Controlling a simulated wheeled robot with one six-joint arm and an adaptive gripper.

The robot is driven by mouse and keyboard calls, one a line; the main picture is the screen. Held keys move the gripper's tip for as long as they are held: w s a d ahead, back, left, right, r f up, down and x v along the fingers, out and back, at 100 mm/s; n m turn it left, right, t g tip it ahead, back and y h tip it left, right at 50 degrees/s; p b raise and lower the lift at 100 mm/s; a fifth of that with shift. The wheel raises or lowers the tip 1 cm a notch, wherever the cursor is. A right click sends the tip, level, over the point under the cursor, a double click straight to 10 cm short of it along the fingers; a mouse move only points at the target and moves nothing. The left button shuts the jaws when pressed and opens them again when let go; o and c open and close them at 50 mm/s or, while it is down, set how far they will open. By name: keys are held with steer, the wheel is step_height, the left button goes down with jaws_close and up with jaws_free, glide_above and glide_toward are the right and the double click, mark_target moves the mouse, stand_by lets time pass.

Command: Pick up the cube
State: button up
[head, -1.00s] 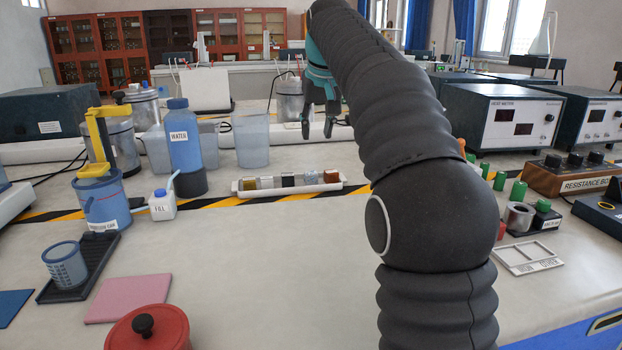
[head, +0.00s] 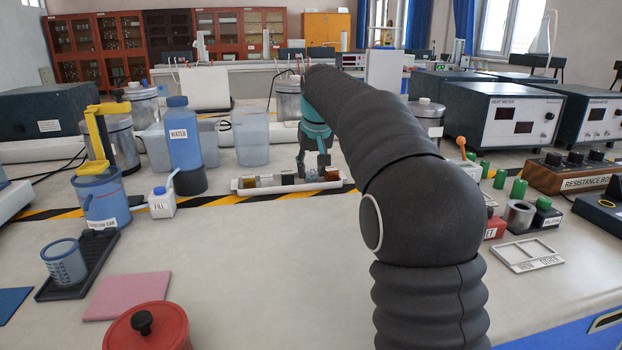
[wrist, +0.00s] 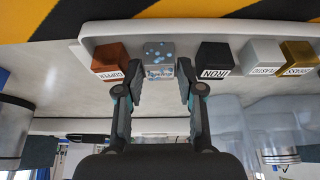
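Several labelled cubes stand in a row in a white tray (head: 275,188). In the wrist view they are a copper cube (wrist: 109,60), a grey cube with pale blue specks (wrist: 159,58), a black iron cube (wrist: 216,58), a grey plastic cube (wrist: 262,54) and a brass cube (wrist: 299,54). My gripper (wrist: 160,77) is open. Its fingertips are at the near sides of the speckled cube, one on each side, and nothing is held. In the head view my gripper (head: 313,168) is pointing down over the tray, partly hiding that cube.
A clear beaker (head: 250,137) and a metal can (head: 288,106) stand behind the tray. A blue water bottle (head: 183,140) and a small fill bottle (head: 162,204) stand to its left. The bench in front of the tray is clear.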

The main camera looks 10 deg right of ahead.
steer(key=shift+w+f, duration=0.1)
steer(key=shift+f, duration=0.1)
jaws_close()
steer(key=shift+r, duration=0.1)
